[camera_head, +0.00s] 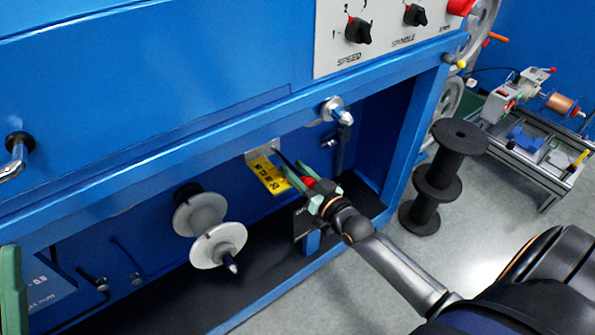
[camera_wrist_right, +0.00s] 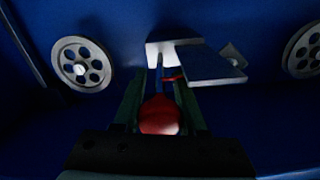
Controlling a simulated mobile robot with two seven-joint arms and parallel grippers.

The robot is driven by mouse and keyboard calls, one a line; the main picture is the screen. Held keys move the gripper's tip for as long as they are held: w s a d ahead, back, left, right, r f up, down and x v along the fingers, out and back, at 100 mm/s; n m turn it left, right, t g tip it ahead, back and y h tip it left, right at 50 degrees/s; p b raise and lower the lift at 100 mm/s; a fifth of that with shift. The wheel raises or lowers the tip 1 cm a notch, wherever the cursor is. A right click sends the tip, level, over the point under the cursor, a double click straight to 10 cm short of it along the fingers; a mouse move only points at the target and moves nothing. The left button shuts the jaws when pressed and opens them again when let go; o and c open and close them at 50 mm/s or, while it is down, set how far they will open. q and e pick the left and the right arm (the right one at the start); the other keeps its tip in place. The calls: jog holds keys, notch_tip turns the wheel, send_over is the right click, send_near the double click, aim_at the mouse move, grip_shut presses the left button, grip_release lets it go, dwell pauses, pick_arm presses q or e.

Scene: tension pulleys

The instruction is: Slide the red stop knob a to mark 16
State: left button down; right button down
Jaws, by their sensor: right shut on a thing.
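The red stop knob a (camera_head: 309,182) sits between the green fingers of my right gripper (camera_head: 304,180), under the blue machine beam. In the right wrist view the red knob (camera_wrist_right: 160,116) lies between both fingers, which are shut on it. A yellow scale plate with dark marks (camera_head: 268,175) is just left of the fingers. Its numbers are too small to read surely, so I cannot tell at which mark the knob stands. A green finger of my left gripper (camera_head: 12,285) shows at the left edge, cut off by the frame.
White-grey pulleys (camera_head: 218,246) stick out left of the scale. A black spool (camera_head: 437,175) stands on the floor to the right. In the right wrist view, spoked wheels (camera_wrist_right: 82,64) flank the fingers.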

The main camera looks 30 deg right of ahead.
aim_at(312, 187)
jog(key=shift+w, duration=1.05)
jog(key=shift+c, duration=2.3)
grip_release()
pick_arm(q)
jog(key=shift+r, duration=0.1)
pick_arm(e)
jog(key=shift+s, duration=0.1)
jog(key=s+p, duration=0.1)
jog(key=s, duration=0.2)
jog(key=s+p, duration=0.1)
jog(key=s, duration=0.3)
jog(key=s+p, duration=0.1)
jog(key=s, duration=0.3)
jog(key=shift+s+d+p, duration=0.2)
jog(key=shift+d+p, duration=0.15)
jog(key=shift+d, duration=0.05)
jog(key=shift+s, duration=0.45)
pick_arm(q)
jog(key=shift+w+a+r+y, duration=0.1)
jog(key=shift+w+r+y, duration=0.1)
jog(key=shift+r+y, duration=0.3)
jog(key=shift+w+a+r+y, duration=0.1)
jog(key=shift+w+r+y, duration=0.1)
jog(key=shift+r, duration=0.5)
